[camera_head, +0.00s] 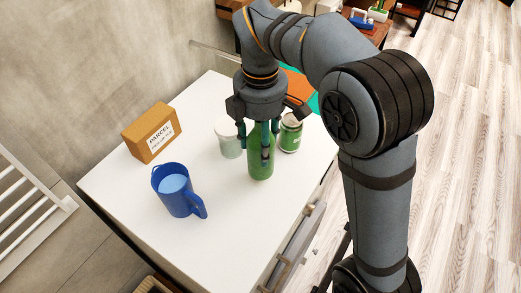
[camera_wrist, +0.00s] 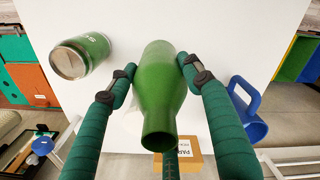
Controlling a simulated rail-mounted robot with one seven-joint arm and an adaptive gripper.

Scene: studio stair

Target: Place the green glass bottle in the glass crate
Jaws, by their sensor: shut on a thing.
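The green glass bottle (camera_head: 260,169) is upright at the right side of the white table, between the fingers of my gripper (camera_head: 265,146). In the wrist view, my gripper (camera_wrist: 160,68) has one dark green finger on each side of the bottle (camera_wrist: 160,92), shut on its body, with the bottle's mouth toward the camera. I cannot tell whether its base touches the table. Coloured bins, teal (camera_head: 314,102) and orange (camera_head: 297,86), show partly behind my arm beyond the table; I cannot tell which is the glass crate.
A green can (camera_head: 291,133) stands close right of the bottle, and a pale jar (camera_head: 229,138) close left. A blue jug (camera_head: 176,190) and a parcel box (camera_head: 151,132) are further left on the table (camera_head: 235,237). The table's front is clear.

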